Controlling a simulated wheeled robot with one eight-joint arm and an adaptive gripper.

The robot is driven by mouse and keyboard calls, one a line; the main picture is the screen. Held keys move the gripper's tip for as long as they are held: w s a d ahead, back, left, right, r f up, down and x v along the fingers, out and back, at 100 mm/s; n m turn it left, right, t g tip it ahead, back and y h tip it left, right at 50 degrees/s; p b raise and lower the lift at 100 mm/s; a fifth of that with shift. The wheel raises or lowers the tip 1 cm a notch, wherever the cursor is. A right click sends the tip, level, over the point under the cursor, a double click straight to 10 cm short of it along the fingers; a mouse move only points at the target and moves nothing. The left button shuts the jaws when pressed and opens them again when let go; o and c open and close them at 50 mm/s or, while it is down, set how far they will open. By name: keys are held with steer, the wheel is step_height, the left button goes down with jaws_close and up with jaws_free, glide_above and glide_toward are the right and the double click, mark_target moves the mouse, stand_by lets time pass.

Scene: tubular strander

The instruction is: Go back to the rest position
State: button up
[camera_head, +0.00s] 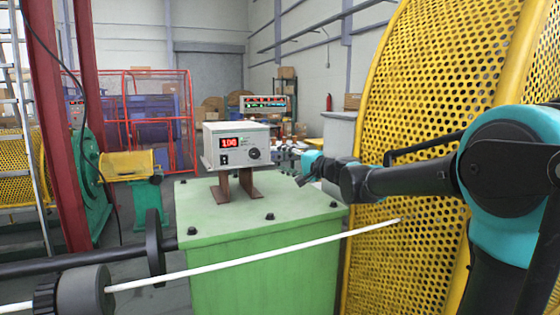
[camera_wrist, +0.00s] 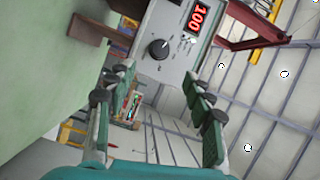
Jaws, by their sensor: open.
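My gripper (camera_head: 290,155) is open and empty at the end of my outstretched arm, just right of a white control box (camera_head: 236,147). In the wrist view, the two green-padded fingers of my gripper (camera_wrist: 160,88) stand apart with a gap between them. The control box (camera_wrist: 167,62) fills the top of that view, with a black knob and a red display reading 100. The fingers appear apart from the knob. The box stands on brown brackets (camera_head: 238,186) on a green cabinet (camera_head: 264,212).
A yellow perforated guard (camera_head: 425,75) stands close to my arm on the right. A white cable (camera_head: 245,257) runs across the front of the cabinet, past a dark roller (camera_head: 85,291) at lower left. A red post (camera_head: 52,110) and red fence (camera_head: 150,120) stand further left.

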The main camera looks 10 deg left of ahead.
steer(key=s+d+f+n+g+h, duration=0.1)
steer(key=s+d+f+h, duration=0.1)
steer(key=s+d+f, duration=0.45)
steer(key=s+d+f+n+g+h, duration=0.2)
steer(key=s+d+f, duration=0.15)
steer(key=f, duration=0.65)
steer(key=s+d+f+n+g+h, duration=0.1)
steer(key=s+d+f+h, duration=0.25)
steer(key=s+f, duration=0.35)
steer(key=s+d+f+g+h, duration=0.2)
steer(key=s+d+f+h, duration=0.4)
steer(key=s+d+f, duration=0.8)
steer(key=d+f, duration=0.2)
steer(key=d, duration=0.2)
steer(key=shift+f+n+h, duration=0.3)
steer(key=shift+n+h, duration=0.05)
steer(key=shift+n, duration=0.05)
